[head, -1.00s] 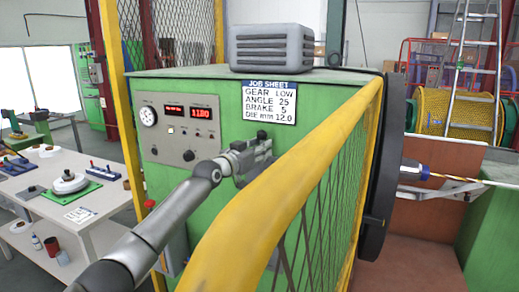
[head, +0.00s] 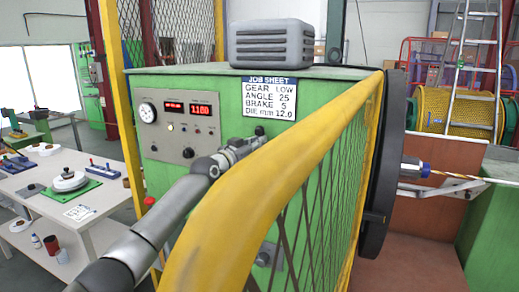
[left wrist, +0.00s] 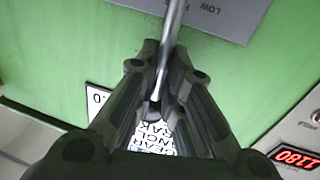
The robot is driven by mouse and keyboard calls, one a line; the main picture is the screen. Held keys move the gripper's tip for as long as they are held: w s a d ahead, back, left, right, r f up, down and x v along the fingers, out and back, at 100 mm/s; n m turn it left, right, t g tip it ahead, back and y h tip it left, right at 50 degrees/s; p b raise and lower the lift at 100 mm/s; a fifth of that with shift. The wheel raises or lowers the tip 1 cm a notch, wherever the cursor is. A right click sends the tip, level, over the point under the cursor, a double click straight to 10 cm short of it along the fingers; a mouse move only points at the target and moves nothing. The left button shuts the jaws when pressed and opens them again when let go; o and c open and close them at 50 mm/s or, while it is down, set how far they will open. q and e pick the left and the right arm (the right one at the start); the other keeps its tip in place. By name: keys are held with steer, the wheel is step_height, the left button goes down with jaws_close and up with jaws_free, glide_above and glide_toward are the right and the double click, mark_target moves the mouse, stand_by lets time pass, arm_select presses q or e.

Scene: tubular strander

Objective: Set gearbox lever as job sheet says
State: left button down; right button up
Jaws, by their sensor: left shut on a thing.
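The job sheet (head: 270,97) on the green machine reads gear LOW, angle 25, brake 5, die mm 12.0. My left gripper (head: 246,146) is at the green front below the sheet, partly hidden by the yellow guard rail. In the left wrist view my left gripper (left wrist: 163,90) is shut on the gearbox lever (left wrist: 173,28), a thin metal rod running up between the fingers. A grey plate (left wrist: 225,14) with the word LOW is beside the rod. The lever is hidden in the head view. My right gripper is not in view.
A yellow guard rail (head: 270,165) with mesh stands close in front of the machine. A control panel (head: 180,128) with a gauge and red displays is left of the sheet. A white table (head: 100,200) with parts is at the left.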

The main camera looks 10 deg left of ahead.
arm_select(q)
steer(key=a+n+b, duration=0.1)
steer(key=n+b, duration=0.1)
steer(key=a+n+t+b, duration=0.1)
steer(key=a+b, duration=0.1)
steer(key=w+a+f+n+b, duration=0.1)
steer(key=a+n+b, duration=0.1)
steer(key=b, duration=0.1)
steer(key=shift+n, duration=0.3)
stand_by(0.3)
steer(key=c, duration=1.5)
jaws_free()
steer(key=shift+a, duration=0.15)
steer(key=shift+c, duration=0.2)
steer(key=shift+s+f, duration=0.15)
steer(key=v, duration=1.1)
steer(key=shift+s, duration=0.4)
